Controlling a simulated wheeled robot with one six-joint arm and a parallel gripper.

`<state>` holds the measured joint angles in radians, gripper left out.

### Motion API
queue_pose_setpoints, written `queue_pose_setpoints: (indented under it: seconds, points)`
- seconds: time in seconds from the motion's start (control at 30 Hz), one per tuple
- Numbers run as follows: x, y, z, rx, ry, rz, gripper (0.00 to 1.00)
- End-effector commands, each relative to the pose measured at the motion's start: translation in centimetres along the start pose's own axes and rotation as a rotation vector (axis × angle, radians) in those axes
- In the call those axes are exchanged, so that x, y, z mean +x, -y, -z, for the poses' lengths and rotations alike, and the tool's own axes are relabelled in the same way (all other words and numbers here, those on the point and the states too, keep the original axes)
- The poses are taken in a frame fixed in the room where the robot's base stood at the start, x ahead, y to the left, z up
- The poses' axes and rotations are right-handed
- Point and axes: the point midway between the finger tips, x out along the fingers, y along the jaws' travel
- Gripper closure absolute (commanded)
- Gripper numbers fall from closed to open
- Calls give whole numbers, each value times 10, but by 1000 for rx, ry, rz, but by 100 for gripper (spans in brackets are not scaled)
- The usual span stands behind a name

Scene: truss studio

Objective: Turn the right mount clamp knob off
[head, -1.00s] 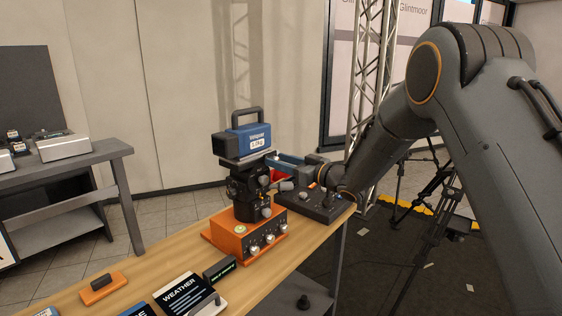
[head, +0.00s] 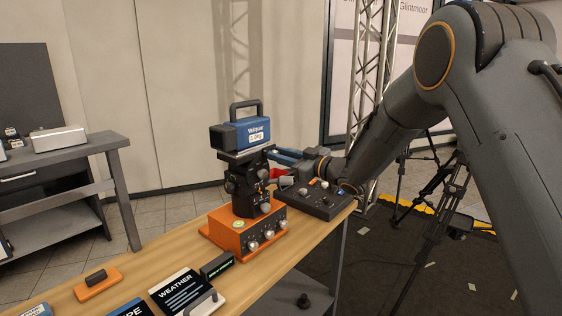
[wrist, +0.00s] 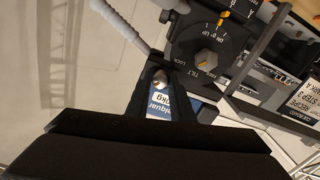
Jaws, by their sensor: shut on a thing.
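The black mount (head: 250,190) stands upright on an orange base box (head: 235,238) on the wooden bench. My gripper (head: 272,154) reaches in from the right, against the mount's upper right side. In the wrist view my gripper (wrist: 160,78) is shut on a small silvery knob (wrist: 160,76), which looks like the right mount clamp knob. The fingers hide most of it, so its setting cannot be read. A mount dial with a pointer (wrist: 206,60) and "TILT" and "LOCK" marks shows beside the fingers. A blue weight box (head: 240,133) sits on top of the mount.
A dark control panel (head: 318,200) lies just below my wrist. A red part (head: 277,174) is close to the fingers. A grey rod (wrist: 120,25) runs beside them. Cards such as the "WEATHER" card (head: 180,290) lie at the bench front. A tripod (head: 440,205) stands right.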

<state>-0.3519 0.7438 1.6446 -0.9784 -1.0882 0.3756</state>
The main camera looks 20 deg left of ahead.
Motion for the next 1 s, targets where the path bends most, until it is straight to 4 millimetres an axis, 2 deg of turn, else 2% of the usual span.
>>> queue_pose_setpoints:
  seconds: [1.0]
  points:
    - [0,3,-6,-962,-2,2,100]
